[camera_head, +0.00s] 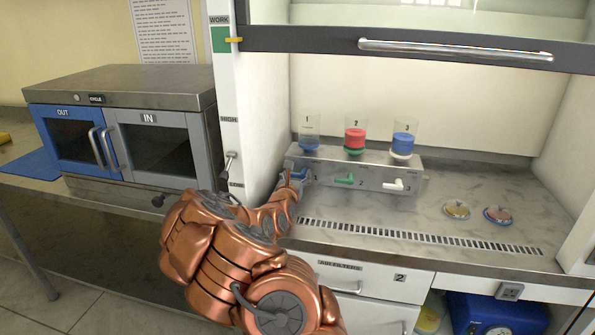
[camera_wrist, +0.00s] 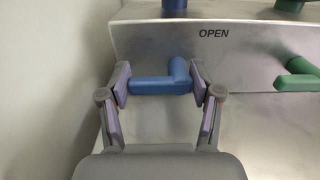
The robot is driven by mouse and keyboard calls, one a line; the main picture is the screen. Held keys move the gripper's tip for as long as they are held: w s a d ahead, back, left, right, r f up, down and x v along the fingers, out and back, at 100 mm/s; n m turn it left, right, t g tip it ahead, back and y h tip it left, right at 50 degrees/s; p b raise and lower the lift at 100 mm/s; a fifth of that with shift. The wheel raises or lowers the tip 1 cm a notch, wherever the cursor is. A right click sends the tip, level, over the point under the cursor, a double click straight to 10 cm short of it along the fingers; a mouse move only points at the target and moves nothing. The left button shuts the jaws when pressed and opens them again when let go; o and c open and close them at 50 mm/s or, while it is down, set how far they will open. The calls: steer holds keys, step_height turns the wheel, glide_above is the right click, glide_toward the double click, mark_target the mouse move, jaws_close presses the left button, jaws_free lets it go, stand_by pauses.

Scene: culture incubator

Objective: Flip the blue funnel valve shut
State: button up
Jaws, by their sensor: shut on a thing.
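The blue valve lever (camera_wrist: 160,86) sits on the front of the grey metal manifold (camera_wrist: 235,60), below funnel 1 (camera_head: 309,140). In the wrist view it lies level, pointing left from its pivot, left of and below the word OPEN. My gripper (camera_wrist: 159,74) is shut on it, one pad at each end of the lever. In the head view my gripper (camera_head: 291,182) is at the manifold's left end and hides most of the blue lever.
The green valve lever (camera_head: 344,179) and white valve lever (camera_head: 395,185) are to the right. Funnel 2 (camera_head: 355,138) shows red and funnel 3 (camera_head: 403,141) blue. Two round dishes (camera_head: 457,210) (camera_head: 497,215) lie on the bench at right. The hood's side post (camera_head: 240,120) stands close at left.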

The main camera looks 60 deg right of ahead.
steer(key=o, duration=0.9)
steer(key=shift+a, duration=0.15)
steer(key=shift+o, duration=1.3)
steer(key=shift+s+a, duration=0.2)
steer(key=shift+a, duration=0.5)
steer(key=shift+v, duration=2.95)
steer(key=shift+s, duration=0.15)
